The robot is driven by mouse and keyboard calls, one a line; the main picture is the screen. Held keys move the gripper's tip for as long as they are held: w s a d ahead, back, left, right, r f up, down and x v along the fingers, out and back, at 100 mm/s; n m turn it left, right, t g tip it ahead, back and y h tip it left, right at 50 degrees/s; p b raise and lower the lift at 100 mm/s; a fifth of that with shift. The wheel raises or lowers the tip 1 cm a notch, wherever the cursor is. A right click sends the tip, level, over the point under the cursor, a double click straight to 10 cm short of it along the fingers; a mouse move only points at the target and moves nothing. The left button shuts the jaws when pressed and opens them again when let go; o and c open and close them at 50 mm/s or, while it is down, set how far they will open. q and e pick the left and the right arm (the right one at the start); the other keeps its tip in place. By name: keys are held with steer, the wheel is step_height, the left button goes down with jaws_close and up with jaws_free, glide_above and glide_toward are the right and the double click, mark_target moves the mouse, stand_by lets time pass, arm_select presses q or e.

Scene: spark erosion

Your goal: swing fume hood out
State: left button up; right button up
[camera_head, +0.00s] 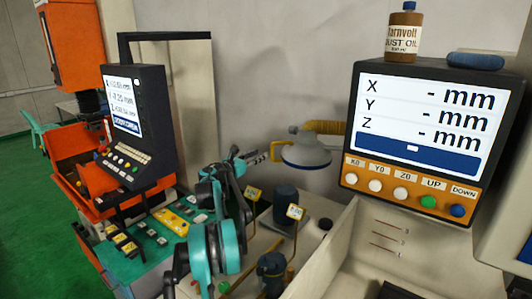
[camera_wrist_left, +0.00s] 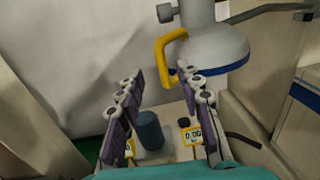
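The fume hood (camera_head: 305,152) is a pale dome with a blue rim, in front of the wall at the middle of the head view. In the left wrist view the hood (camera_wrist_left: 217,48) is at the upper right, with a yellow bar handle (camera_wrist_left: 164,50) on its near side. My left gripper (camera_head: 257,157) is just left of the hood in the head view. In the left wrist view its fingers (camera_wrist_left: 162,80) are spread, empty, with the lower end of the handle near the right fingertip; I cannot tell whether they touch. My right gripper is not in view.
A readout (camera_head: 425,120) with a bottle (camera_head: 403,35) on top stands right. A control console (camera_head: 138,125) stands left. Below the arm are a dark cylinder (camera_head: 285,203) and yellow tags (camera_head: 294,211).

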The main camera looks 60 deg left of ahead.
arm_select(q)
steer(key=shift+v, duration=1.2)
